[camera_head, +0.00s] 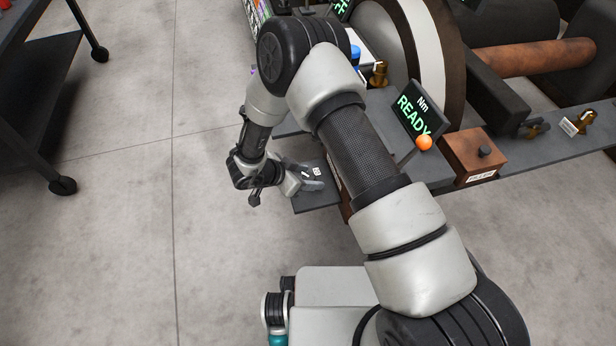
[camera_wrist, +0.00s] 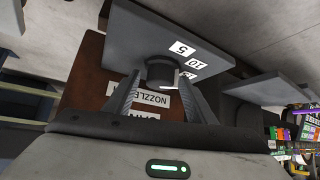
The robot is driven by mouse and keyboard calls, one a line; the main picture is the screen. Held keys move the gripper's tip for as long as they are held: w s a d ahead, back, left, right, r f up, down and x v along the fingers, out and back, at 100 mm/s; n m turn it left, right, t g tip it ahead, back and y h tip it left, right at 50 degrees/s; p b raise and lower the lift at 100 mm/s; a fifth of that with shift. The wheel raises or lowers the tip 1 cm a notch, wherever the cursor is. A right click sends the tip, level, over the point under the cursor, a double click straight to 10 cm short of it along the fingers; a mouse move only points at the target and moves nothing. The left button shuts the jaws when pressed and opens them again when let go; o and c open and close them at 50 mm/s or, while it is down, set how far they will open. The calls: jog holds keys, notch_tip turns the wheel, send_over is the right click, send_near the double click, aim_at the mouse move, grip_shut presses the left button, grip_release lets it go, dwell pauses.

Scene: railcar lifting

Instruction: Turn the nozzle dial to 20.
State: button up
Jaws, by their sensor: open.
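The nozzle dial (camera_wrist: 160,69) is a dark round knob in the wrist view. It sits by a grey plate (camera_wrist: 140,32) with white number tags (camera_wrist: 181,48) that read 5 and 10. A third tag is partly hidden beside the knob. A label reading NOZZLE (camera_wrist: 155,98) is on the brown box (camera_wrist: 88,82) behind. My gripper (camera_wrist: 158,84) is open, one finger on each side of the dial; I cannot tell whether they touch it. In the head view my gripper (camera_head: 288,183) is at the end of the dark bench, where the dial itself cannot be made out.
A dark cart (camera_head: 40,95) stands at the far left. The floor between is clear.

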jog(key=c, duration=1)
jog(key=shift+c, duration=0.2)
jog(key=shift+m, duration=0.3)
jog(key=m+g+h+p, duration=0.1)
jog(key=m+g, duration=0.2)
jog(key=shift+m+h, duration=0.3)
jog(key=m+g+b, duration=0.1)
jog(key=m, duration=0.1)
jog(key=m+g, duration=0.2)
jog(key=shift+w+f+m+g+b, duration=0.1)
jog(key=shift+f+m+g+b, duration=0.1)
jog(key=shift+m+g+b, duration=0.15)
jog(key=m+g+b, duration=0.1)
jog(key=m+g, duration=0.2)
jog(key=m, duration=0.1)
jog(key=shift+b, duration=0.4)
jog(key=shift+r+m+g+y, duration=0.1)
jog(key=shift+m+g+y, duration=0.65)
jog(key=shift+m, duration=0.5)
jog(key=shift+r+m+g+y, duration=0.1)
jog(key=shift+m+g+y, duration=0.65)
jog(key=shift+m, duration=0.45)
